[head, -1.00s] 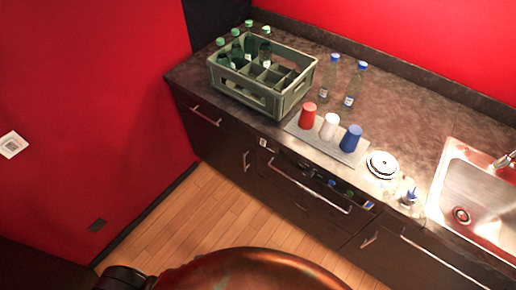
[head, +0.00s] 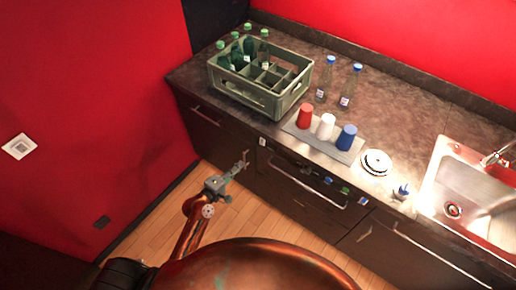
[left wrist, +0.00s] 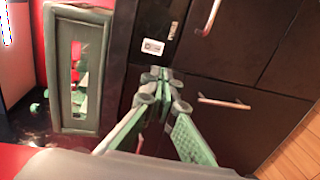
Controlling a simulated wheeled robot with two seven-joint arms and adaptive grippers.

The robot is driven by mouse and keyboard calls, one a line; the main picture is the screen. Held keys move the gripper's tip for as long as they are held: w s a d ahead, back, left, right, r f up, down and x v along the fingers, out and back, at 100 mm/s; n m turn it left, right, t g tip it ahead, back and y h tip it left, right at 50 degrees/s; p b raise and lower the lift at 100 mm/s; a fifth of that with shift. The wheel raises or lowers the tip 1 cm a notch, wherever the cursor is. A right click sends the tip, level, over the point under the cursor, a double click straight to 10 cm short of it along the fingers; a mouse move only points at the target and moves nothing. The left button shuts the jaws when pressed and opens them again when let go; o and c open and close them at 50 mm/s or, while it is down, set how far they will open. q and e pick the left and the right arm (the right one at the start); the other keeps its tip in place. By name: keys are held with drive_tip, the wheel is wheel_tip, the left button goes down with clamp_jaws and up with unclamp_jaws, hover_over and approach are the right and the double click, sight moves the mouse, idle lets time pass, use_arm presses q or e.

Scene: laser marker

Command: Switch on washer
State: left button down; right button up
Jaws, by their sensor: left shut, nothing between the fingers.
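The washer appears to be the dark built-in front with a long metal handle (head: 310,186) under the counter. Small coloured spots (head: 327,180) show along its upper edge; I cannot tell what they are. A small white label (head: 262,142) is near its upper left corner. My left gripper (head: 246,157) is shut and empty, in front of the cabinet fronts and just left of the label. In the left wrist view its fingertips (left wrist: 160,76) meet close below a white label (left wrist: 152,46) on a dark front. Contact cannot be told. My right gripper is not in view.
A grey-green crate (head: 218,78) with bottles stands on the counter. Red, white and blue cups (head: 326,126) stand on a grey mat, with two bottles (head: 328,78) behind. A sink (head: 468,185) is at right. The wooden floor (head: 262,217) before the cabinets is clear.

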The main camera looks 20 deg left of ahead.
sight(262, 144)
use_arm(q)
drive_tip(key=shift+w, duration=0.1)
drive_tip(key=b+x, duration=0.1)
drive_tip(key=x, duration=1.3)
